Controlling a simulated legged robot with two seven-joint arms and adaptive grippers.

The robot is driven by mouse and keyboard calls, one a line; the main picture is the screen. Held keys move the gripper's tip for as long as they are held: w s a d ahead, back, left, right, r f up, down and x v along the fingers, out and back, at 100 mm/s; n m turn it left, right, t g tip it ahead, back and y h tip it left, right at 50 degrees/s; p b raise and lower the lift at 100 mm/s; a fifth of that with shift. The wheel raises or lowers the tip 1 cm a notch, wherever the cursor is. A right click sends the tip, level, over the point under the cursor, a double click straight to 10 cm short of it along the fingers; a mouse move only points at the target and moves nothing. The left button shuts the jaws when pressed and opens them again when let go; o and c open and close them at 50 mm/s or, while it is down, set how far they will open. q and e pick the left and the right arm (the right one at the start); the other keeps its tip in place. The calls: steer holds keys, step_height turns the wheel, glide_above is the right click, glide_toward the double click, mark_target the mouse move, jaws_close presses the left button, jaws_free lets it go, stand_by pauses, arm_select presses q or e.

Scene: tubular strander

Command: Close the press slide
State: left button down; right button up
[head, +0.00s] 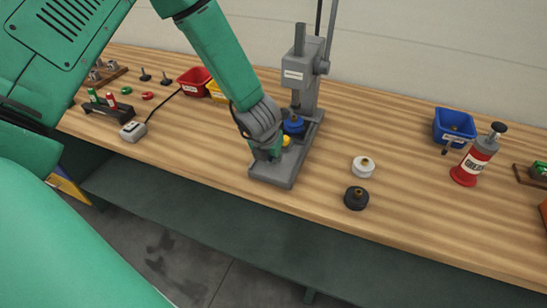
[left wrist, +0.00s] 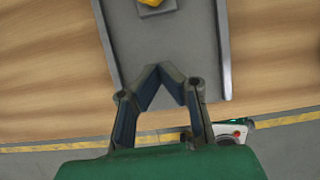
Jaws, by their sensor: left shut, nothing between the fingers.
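The grey press (head: 301,75) stands upright on the wooden bench, its base (head: 272,172) reaching towards the front edge. A blue part (head: 293,125) sits under its ram, with a yellow knob (head: 285,141) just in front. The left wrist view shows the yellow knob (left wrist: 152,2) at the top edge, on a small grey block (left wrist: 157,9) between the base's side rails. My left gripper (head: 276,156) is shut and empty over the front of the base; its fingertips (left wrist: 161,73) meet below the knob, apart from it. It partly hides the slide area. My right gripper is out of view.
A white round part (head: 363,167) and a black one (head: 356,198) lie right of the press. A blue bin (head: 454,127) and a red grease dispenser (head: 475,160) stand farther right.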

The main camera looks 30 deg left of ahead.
arm_select(q)
steer(key=r, duration=0.3)
steer(key=shift+s+d+r, duration=0.1)
steer(key=shift+d+r, duration=0.15)
steer(key=shift+d, duration=0.15)
steer(key=shift+a+v, duration=0.25)
steer(key=shift+v, duration=2.5)
steer(key=s+f+m, duration=0.3)
steer(key=m, duration=0.1)
steer(key=s+f+m, duration=0.3)
steer(key=m, duration=0.1)
steer(key=shift+s+a+f+g+y, duration=0.1)
steer(key=shift+a+f+g+y, duration=0.1)
steer(key=shift+g+y, duration=0.2)
steer(key=s+d+f+m+g+h, duration=0.1)
steer(key=s+d+f+m+g, duration=0.1)
steer(key=s+f+m, duration=0.85)
steer(key=s+d+f+m+g+h, duration=0.1)
steer(key=s+d+f+m, duration=0.15)
steer(key=s+m, duration=1.45)
steer(key=w+f+m+b, duration=0.3)
steer(key=w+f+b, duration=0.3)
steer(key=f+b, duration=0.4)
steer(key=shift+d+b, duration=0.15)
steer(key=shift+b, duration=0.5)
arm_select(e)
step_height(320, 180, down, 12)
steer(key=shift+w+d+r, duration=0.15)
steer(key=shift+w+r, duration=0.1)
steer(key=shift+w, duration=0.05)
